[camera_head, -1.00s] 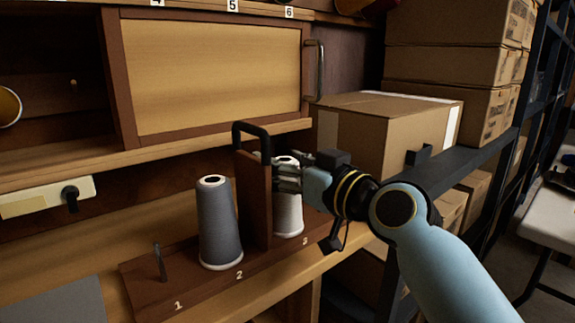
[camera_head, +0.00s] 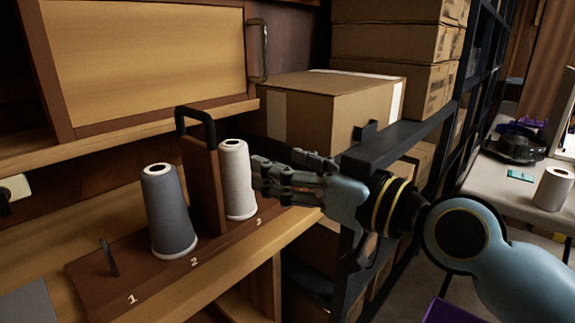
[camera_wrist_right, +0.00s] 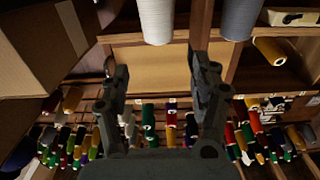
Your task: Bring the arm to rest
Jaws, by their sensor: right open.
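My right gripper (camera_head: 258,180) is open in the head view, just right of the white thread cone. Its two fingers stand apart with nothing between them in the right wrist view (camera_wrist_right: 160,75). The white cone (camera_head: 236,180) stands upright at position 3 of the wooden rack (camera_head: 150,275). A grey cone (camera_head: 168,212) stands upright at position 2. Position 1 has a bare dark peg (camera_head: 109,258). In the right wrist view the white cone (camera_wrist_right: 156,18) and grey cone (camera_wrist_right: 238,18) show at the top. My left gripper is not in view.
A cardboard box (camera_head: 325,105) sits behind the gripper on the dark metal shelf (camera_head: 400,140). A wooden divider with a black handle (camera_head: 195,115) stands between the cones. At the right, a pale table (camera_head: 510,175) holds a white roll (camera_head: 553,188).

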